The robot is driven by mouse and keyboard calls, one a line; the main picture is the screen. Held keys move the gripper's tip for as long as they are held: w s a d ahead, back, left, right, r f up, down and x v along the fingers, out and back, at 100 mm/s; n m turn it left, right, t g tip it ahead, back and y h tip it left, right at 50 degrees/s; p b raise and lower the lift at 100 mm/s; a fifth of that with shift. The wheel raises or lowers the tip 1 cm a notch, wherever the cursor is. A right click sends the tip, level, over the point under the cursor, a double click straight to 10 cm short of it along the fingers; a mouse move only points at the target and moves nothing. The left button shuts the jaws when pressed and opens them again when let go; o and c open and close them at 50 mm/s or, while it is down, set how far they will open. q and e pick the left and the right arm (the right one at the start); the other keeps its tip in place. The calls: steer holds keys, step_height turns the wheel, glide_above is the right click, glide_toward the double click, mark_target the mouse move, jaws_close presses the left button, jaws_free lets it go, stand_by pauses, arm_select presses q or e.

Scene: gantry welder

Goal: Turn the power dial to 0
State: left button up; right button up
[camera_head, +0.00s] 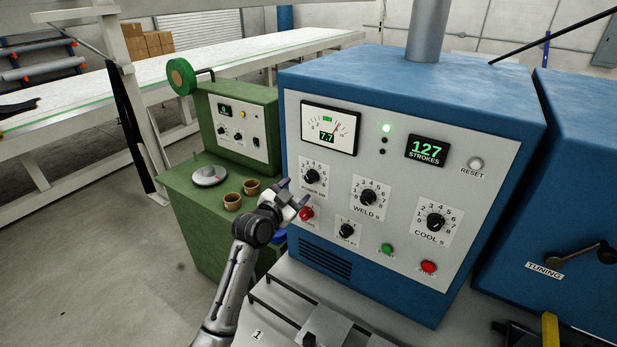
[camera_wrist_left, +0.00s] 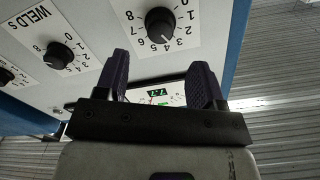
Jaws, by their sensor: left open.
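The power dial (camera_head: 312,176) is a black round knob on a white numbered plate, at the upper left of the knobs on the blue cabinet's grey panel. It also shows at the top of the left wrist view (camera_wrist_left: 160,24), where its white mark appears to point near 4 or 5. My left gripper (camera_head: 294,192) is just below and left of the dial, partly covering its label. Its two purple-grey fingers (camera_wrist_left: 163,85) are apart, with nothing between them, and it does not grip the dial. My right gripper is not in view.
The WELD dial (camera_head: 368,197) and COOL dial (camera_head: 435,221) are to the right. A red knob or button (camera_head: 306,214) is close beside my gripper. The meter (camera_head: 328,128) reads 7.7.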

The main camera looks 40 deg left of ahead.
mark_target(309, 179)
arm_select(q)
steer(key=w, duration=0.5)
steer(key=shift+w+a+p, duration=0.15)
steer(key=shift+a+p, duration=0.05)
steer(key=shift+p, duration=0.15)
steer(key=shift+w+a, duration=0.1)
steer(key=shift+w, duration=0.9)
steer(key=c, duration=0.9)
